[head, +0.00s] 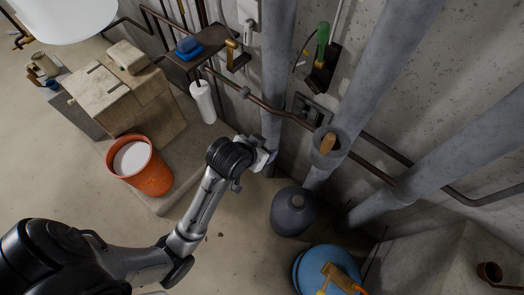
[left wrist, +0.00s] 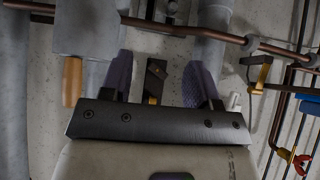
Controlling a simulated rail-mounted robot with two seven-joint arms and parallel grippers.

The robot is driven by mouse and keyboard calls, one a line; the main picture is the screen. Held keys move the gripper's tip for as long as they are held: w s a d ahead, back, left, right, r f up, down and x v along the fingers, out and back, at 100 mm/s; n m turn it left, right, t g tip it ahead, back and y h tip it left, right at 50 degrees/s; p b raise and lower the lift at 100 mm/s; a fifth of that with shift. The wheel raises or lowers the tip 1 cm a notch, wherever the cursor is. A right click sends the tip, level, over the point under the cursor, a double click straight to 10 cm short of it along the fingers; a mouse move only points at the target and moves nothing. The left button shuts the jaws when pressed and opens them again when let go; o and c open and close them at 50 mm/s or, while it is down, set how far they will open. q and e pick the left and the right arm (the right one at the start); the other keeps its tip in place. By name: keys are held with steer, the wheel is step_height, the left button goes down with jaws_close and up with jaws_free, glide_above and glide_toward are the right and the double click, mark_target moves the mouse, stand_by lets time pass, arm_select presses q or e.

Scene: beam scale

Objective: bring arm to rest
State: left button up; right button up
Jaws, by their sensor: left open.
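My left arm reaches in from the left in the head view. Its gripper (head: 264,158) is in front of the grey vertical pipe (head: 275,80) near the wall. In the left wrist view the two purple fingers of my left gripper (left wrist: 158,82) stand wide apart with nothing held between them. A small dark wall fitting (left wrist: 154,78) with a yellowish part shows in the gap, beyond the fingers. Contact between the gripper and the pipe or wall cannot be told. My right gripper is in neither view.
A dark grey jug (head: 292,212) and a blue round container (head: 328,272) stand below and right of the gripper. An orange bucket (head: 143,166) with white contents stands left. Brown pipes (head: 262,103) run along the wall. Open floor (head: 232,225) lies beside my forearm.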

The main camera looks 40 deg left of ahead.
arm_select(q)
steer(key=shift+s+f, duration=0.1)
steer(key=shift+f, duration=0.15)
stand_by(0.5)
steer(key=s+f+g, duration=0.2)
steer(key=s+f, duration=0.2)
steer(key=s, duration=0.3)
steer(key=s+f+m+g, duration=0.1)
steer(key=s+f, duration=0.2)
steer(key=s, duration=0.4)
steer(key=s+f+g, duration=0.2)
steer(key=s+f, duration=0.2)
steer(key=s, duration=0.4)
step_height(320, 180, up, 13)
steer(key=p, duration=1.2)
steer(key=shift+s+f+y, duration=0.15)
steer(key=shift+f+y, duration=0.05)
steer(key=shift+y, duration=0.1)
steer(key=shift+d, duration=0.1)
